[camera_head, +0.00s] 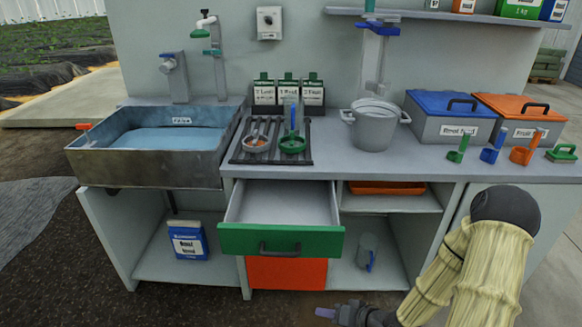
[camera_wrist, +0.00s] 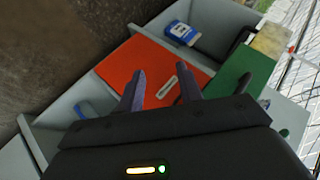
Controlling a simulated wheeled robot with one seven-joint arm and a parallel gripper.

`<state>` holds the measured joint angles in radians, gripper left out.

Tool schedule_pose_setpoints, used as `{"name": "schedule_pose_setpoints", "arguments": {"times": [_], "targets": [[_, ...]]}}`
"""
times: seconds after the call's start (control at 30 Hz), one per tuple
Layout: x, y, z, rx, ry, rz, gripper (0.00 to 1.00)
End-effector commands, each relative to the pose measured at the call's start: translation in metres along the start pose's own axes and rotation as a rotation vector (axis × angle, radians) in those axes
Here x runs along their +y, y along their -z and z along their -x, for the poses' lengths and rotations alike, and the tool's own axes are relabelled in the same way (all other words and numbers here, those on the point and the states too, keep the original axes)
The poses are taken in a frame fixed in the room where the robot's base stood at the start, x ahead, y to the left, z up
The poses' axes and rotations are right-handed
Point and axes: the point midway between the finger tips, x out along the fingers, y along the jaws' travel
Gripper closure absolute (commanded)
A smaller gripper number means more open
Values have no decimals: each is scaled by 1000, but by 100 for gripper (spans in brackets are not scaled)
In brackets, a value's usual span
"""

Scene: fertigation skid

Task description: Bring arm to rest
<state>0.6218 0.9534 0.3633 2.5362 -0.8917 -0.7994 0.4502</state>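My arm reaches down at the right of the head view, and my gripper (camera_head: 326,312) is low in front of the cabinet, near the bottom edge. In the wrist view my gripper (camera_wrist: 163,80) has its two dark fingers apart with nothing held between them. Beyond the fingers is the closed orange drawer front (camera_wrist: 140,62), with its pale handle (camera_wrist: 167,87) showing between them. It also shows in the head view (camera_head: 286,273). The green-fronted drawer (camera_head: 250,240) above it is pulled open and looks empty. In the wrist view its green front (camera_wrist: 247,82) is right of the fingers.
The counter holds a sink (camera_head: 150,160), a steel pot (camera_head: 373,127), a blue-lidded box (camera_head: 450,128) and an orange-lidded box (camera_head: 520,128). A blue-and-white pack (camera_head: 188,242) and a clear jug (camera_head: 366,252) stand on the lower shelves. The open drawer juts out from the cabinet.

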Motion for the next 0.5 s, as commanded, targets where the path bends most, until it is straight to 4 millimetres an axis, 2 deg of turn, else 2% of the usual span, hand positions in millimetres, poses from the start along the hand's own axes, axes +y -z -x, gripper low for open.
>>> {"name": "schedule_pose_setpoints", "arguments": {"times": [0.27, 0.5], "targets": [[18, 19, 37, -146, -356, 191, 64], [6, 36, 84, -221, -591, 256, 64]]}}
